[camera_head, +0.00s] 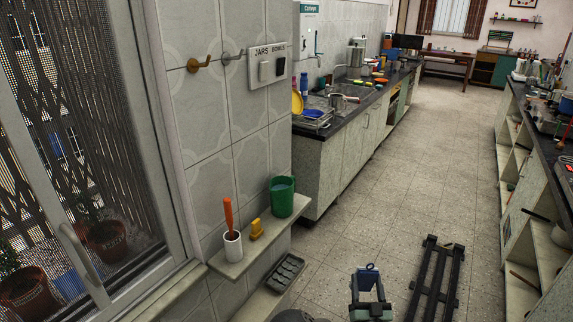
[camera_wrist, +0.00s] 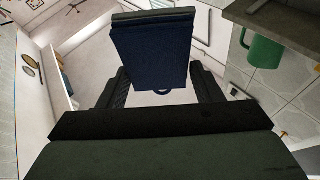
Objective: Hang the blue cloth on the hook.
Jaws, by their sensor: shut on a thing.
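The blue cloth (camera_wrist: 150,50) fills the upper middle of the wrist view as a dark blue folded slab with a grey-green upper edge. My gripper (camera_wrist: 160,82) is shut on it, with a black finger at each side. A small dark ring shows just below the cloth. In the head view my gripper (camera_head: 367,285) is at the bottom centre, low over the floor and right of the shelf; the cloth is hard to make out there. A brass hook (camera_head: 199,64) and a grey metal hook (camera_head: 232,56) are on the tiled wall at upper left. Both look empty.
A wall shelf (camera_head: 240,252) below the hooks holds a white cup (camera_head: 232,246) with an orange-handled tool, a yellow object (camera_head: 256,229) and a green mug (camera_head: 283,196).

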